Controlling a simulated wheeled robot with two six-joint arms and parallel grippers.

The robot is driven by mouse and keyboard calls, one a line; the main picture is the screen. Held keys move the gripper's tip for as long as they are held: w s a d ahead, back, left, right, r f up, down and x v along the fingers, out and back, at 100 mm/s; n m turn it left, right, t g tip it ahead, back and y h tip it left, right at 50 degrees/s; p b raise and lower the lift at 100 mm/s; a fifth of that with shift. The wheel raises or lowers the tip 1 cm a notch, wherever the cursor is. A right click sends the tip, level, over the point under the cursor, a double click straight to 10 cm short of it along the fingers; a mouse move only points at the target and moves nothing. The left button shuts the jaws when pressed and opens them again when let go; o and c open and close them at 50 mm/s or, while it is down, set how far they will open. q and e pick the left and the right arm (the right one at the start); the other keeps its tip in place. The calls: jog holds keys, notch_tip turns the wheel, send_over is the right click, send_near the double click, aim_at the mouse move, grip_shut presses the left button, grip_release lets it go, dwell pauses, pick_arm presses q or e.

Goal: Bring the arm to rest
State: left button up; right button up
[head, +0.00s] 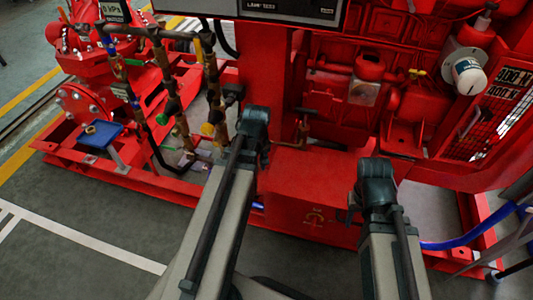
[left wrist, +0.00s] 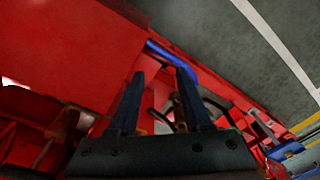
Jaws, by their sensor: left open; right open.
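Both my arms reach up from the bottom of the head view over the red pumpset. My left gripper (left wrist: 161,73) shows in the left wrist view with its two dark fingers apart. Nothing is held between them; red metal and a blue strip lie behind. In the head view it is hidden behind its own arm. My right gripper (head: 352,206) shows only in small part beside the dark end joint of the right arm, in front of a red box. It is open, and I see nothing in it.
The red box (head: 305,185) of the pumpset stands between and behind my arms. Upright pipes with valves (head: 172,105) stand left of my left arm. A blue hose (head: 465,240) runs at the right. Grey floor (head: 75,220) is clear at the lower left.

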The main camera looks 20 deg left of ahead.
pick_arm(q)
jog(key=shift+d+r+h, duration=0.3)
dwell(0.5)
jog(key=s+d+r+m+y+p, duration=0.1)
jog(key=s+d+m, duration=0.2)
jog(key=d+m, duration=0.6)
jog(key=s+d+m+p, duration=0.15)
jog(key=d+m, duration=0.35)
jog(key=d, duration=0.9)
notch_tip(320, 180, up, 30)
jog(key=p, duration=2.8)
jog(key=shift+s+a+f+n, duration=0.2)
jog(key=shift+f+n, duration=0.05)
jog(key=shift+n, duration=0.15)
